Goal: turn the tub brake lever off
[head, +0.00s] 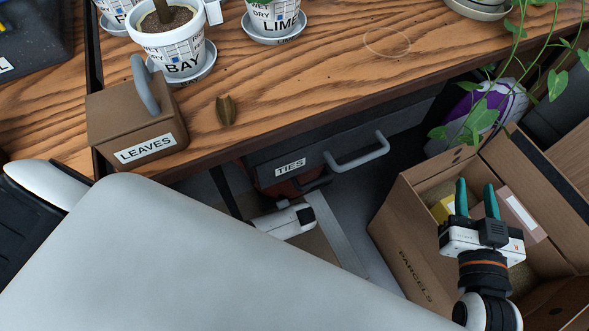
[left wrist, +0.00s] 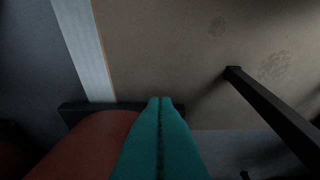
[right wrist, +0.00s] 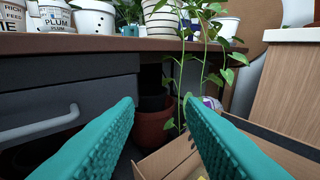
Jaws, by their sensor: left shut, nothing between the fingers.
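No brake lever can be made out for certain. A rounded red-brown surface, perhaps the tub (left wrist: 85,145), shows at the lower left of the left wrist view. A dark flat piece (left wrist: 78,110) lies just beyond it, partly hidden; I cannot tell what it is. My left gripper (left wrist: 160,102) is shut and empty, its teal fingertips pointing low over the floor beside the red-brown surface. In the head view its white body shows under the bench and its fingertips are hidden. My right gripper (head: 476,188) is open and empty above the parcels box; its fingers also show in the right wrist view (right wrist: 158,103).
The wooden bench (head: 330,75) carries pots and a LEAVES box (head: 135,115). Under it is a TIES drawer (head: 315,160) with a grey handle. The open PARCELS carton (head: 415,255) stands at right. A black bar (left wrist: 270,108) slants across the left wrist view.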

